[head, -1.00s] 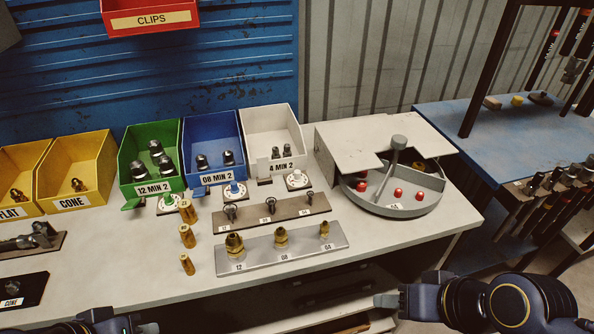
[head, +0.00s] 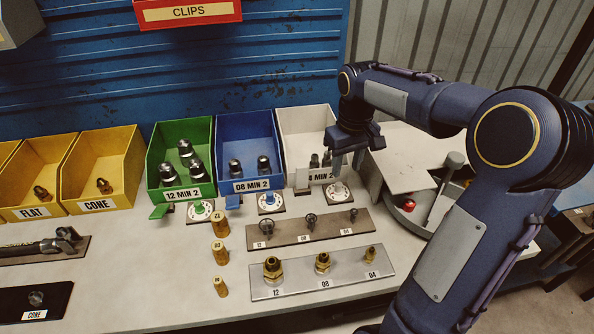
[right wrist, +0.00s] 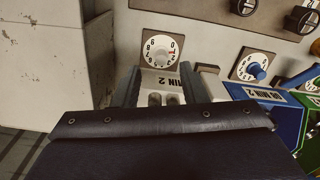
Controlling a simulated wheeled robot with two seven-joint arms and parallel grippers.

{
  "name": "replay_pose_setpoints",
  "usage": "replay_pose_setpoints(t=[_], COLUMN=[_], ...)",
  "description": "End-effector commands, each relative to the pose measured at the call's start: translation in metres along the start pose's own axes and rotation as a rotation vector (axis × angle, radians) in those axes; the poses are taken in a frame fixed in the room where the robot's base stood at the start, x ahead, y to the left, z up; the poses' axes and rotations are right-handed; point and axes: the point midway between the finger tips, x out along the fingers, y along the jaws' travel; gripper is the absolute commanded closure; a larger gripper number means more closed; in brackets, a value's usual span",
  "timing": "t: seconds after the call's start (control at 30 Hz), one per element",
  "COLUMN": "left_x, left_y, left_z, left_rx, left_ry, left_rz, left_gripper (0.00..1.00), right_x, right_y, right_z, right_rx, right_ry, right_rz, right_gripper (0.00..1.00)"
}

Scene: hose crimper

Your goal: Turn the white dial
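The white dial (head: 338,192) sits on the bench in front of the white bin labelled 4 MIN 2 (head: 308,132). It has a round numbered face on a square plate. In the right wrist view the dial (right wrist: 160,50) shows ahead of the fingers, its pale knob at the centre. My right gripper (head: 347,166) hangs above and just behind the dial, in front of the white bin. Its two fingers are apart with nothing held between them, and they look clear of the knob. My left gripper is out of view.
The blue dial (head: 269,201) and green dial (head: 200,210) stand to the left. A rack of dark fittings (head: 310,228) and a plate of brass fittings (head: 322,275) lie in front. A round grey tray (head: 410,218) is to the right, partly behind my arm.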

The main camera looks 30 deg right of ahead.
Motion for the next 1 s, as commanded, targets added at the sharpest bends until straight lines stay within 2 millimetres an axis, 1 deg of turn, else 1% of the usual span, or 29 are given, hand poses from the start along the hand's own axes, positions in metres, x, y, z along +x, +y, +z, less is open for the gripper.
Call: replay_pose_setpoints(t=[0.03,0.17,0.27,0.4,0.6,0.73,0.97,1.0], left_x=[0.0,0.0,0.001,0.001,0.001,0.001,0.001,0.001], left_y=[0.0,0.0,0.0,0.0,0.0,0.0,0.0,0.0], left_z=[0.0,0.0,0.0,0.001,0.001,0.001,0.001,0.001], left_rx=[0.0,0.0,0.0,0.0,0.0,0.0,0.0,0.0], left_ry=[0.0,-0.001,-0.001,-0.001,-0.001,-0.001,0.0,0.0], left_rz=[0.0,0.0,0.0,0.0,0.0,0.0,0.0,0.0], left_gripper=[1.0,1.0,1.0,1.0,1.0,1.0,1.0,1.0], right_x=[0.003,0.013,0.027,0.051,0.075,0.082,0.083,0.082], right_y=[0.004,0.007,0.007,0.006,0.006,0.006,0.006,0.006], right_z=[-0.005,-0.007,-0.006,-0.006,-0.006,-0.005,-0.006,-0.006], right_rx=[0.0,-0.001,-0.001,-0.001,-0.002,-0.002,-0.001,-0.001], right_ry=[-0.011,-0.022,-0.023,-0.024,-0.02,-0.019,-0.017,-0.017], right_rz=[0.005,0.012,0.011,0.009,0.01,0.01,0.01,0.01], right_gripper=[0.61,0.61,0.61,0.61,0.61,0.61,0.61,0.64])
